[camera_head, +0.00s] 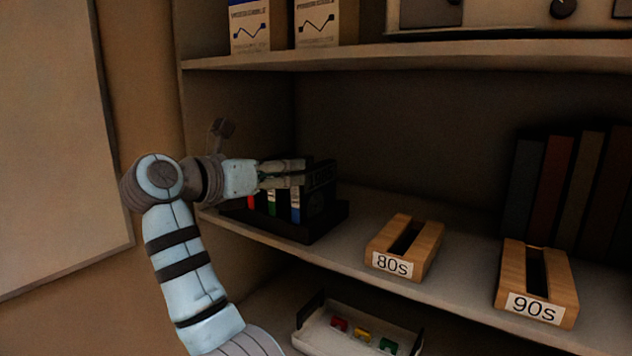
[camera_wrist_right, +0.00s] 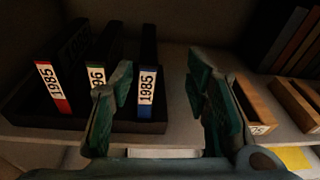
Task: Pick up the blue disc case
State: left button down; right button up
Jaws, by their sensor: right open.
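The blue disc case (camera_head: 295,213) stands upright at the right end of a row in a black tray on the middle shelf. In the right wrist view its spine (camera_wrist_right: 146,110) reads 1985 and shows between my finger lines, nearer the left finger. My right gripper (camera_head: 303,173) is open and empty, at the upper front of the tray; its fingers (camera_wrist_right: 160,72) are spread in the right wrist view. In the head view the gripper hides the tops of the cases. I cannot tell the remaining distance. My left gripper is not in view.
A red case (camera_wrist_right: 52,88) and a green case (camera_wrist_right: 97,75) stand left of the blue one in the black tray (camera_head: 328,225). Wooden holders marked 80s (camera_head: 428,250) and 90s (camera_head: 563,285) stand to the right. The upper shelf (camera_head: 420,58) is overhead.

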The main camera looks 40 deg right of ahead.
aim_at(312, 192)
jog(key=w+d+f+y+p, duration=0.1)
jog(key=d+f, duration=0.1)
jog(key=d, duration=0.1)
jog(key=w+d+f+p, duration=0.1)
jog(key=d+f, duration=0.1)
jog(key=d, duration=0.1)
jog(key=w+d+f+y+p, duration=0.1)
jog(key=d+f, duration=0.2)
jog(key=d, duration=0.1)
jog(key=shift+w+d+m+y, duration=0.1)
jog(key=shift+w+m+y, duration=0.2)
jog(key=shift+w, duration=0.1)
jog(key=shift+w+d+f, duration=0.2)
jog(key=shift+d, duration=0.05)
jog(key=shift+a, duration=0.1)
grip_shut()
